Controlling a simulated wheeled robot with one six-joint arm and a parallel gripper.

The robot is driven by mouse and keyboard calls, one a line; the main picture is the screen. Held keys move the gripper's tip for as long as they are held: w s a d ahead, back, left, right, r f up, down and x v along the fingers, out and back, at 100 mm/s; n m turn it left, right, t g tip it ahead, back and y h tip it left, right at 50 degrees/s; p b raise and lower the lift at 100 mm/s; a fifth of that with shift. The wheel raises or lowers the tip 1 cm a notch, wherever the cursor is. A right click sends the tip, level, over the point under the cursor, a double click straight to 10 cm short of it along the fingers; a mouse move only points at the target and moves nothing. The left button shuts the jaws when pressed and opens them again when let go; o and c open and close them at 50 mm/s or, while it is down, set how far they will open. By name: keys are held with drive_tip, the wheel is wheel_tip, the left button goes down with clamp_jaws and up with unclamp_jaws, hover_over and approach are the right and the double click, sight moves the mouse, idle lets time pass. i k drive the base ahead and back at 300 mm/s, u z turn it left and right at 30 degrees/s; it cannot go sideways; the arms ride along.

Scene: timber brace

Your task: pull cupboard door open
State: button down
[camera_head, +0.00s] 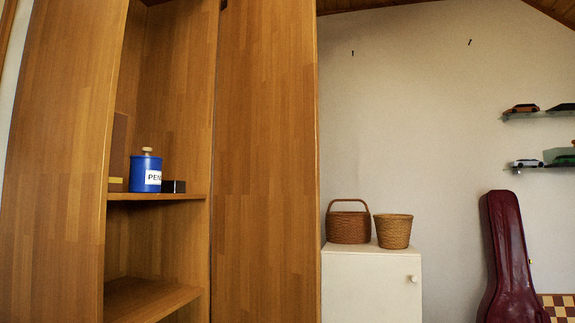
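A tall wooden cupboard (157,240) fills the left half of the head view, with its inside and shelves showing. A wide wooden panel (265,160) stands at its right, with a narrow dark gap between; it looks like a door swung out. Another wooden panel (58,160) stands at the left, and I cannot tell whether it is a door or a side wall. No handle shows on either panel. A low white cupboard (368,290) stands to the right, its front closed, with a round knob (412,279). My gripper is not in view.
A blue labelled jar (146,171) and a small black box (173,186) stand on the wooden shelf (150,197). Two baskets, one handled (348,226) and one open (393,231), sit on the white cupboard. A dark red instrument case (508,260) leans at right, below shelves with model cars (523,109).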

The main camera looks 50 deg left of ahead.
sight(266, 264)
drive_tip(key=u, duration=1.4)
drive_tip(key=i, duration=0.7)
